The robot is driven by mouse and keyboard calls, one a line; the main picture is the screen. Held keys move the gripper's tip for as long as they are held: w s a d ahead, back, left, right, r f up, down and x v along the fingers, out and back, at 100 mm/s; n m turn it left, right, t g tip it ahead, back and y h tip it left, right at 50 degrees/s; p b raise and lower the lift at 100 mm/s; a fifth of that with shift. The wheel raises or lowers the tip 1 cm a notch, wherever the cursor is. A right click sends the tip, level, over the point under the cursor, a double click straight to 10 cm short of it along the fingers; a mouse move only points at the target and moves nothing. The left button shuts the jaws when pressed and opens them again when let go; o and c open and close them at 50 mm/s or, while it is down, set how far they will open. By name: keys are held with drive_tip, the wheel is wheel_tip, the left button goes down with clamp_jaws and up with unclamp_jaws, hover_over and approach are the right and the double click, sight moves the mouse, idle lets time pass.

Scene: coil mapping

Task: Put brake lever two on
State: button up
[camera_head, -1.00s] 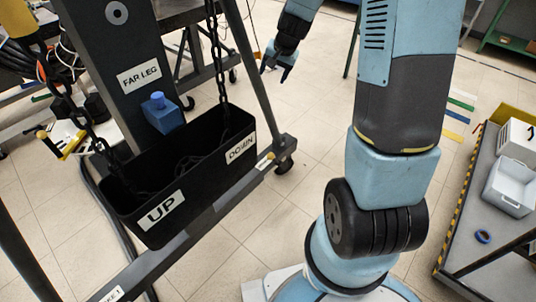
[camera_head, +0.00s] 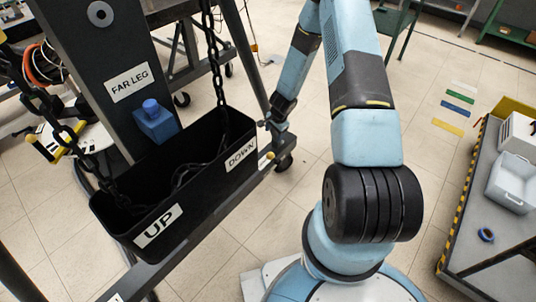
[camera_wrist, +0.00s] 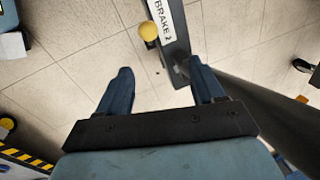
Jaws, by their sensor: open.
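The brake lever two shows in the wrist view as a small yellow knob (camera_wrist: 148,31) beside a white label reading BRAKE 2 (camera_wrist: 164,17). They sit at the end of a dark grey beam (camera_wrist: 173,48). My gripper (camera_wrist: 160,68) is open and empty. Its two blue fingers are apart, with the beam end between and beyond their tips and the right fingertip close to it. In the head view, the yellow knob (camera_head: 270,156) is small on the frame's lower beam, just below my gripper. The lever's angle cannot be told.
A black chain bin (camera_head: 190,205) marked UP and DOWN hangs by the FAR LEG column (camera_head: 95,50). A caster (camera_head: 284,162) stands at the beam's end. A dark leg (camera_wrist: 270,115) runs close on the right in the wrist view. A grey cart (camera_head: 470,235) stands right.

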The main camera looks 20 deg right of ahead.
approach(271, 153)
drive_tip(key=shift+m, duration=0.3)
drive_tip(key=x, duration=1.2)
drive_tip(key=shift+d+f, duration=0.1)
drive_tip(key=shift+c, duration=0.2)
clamp_jaws()
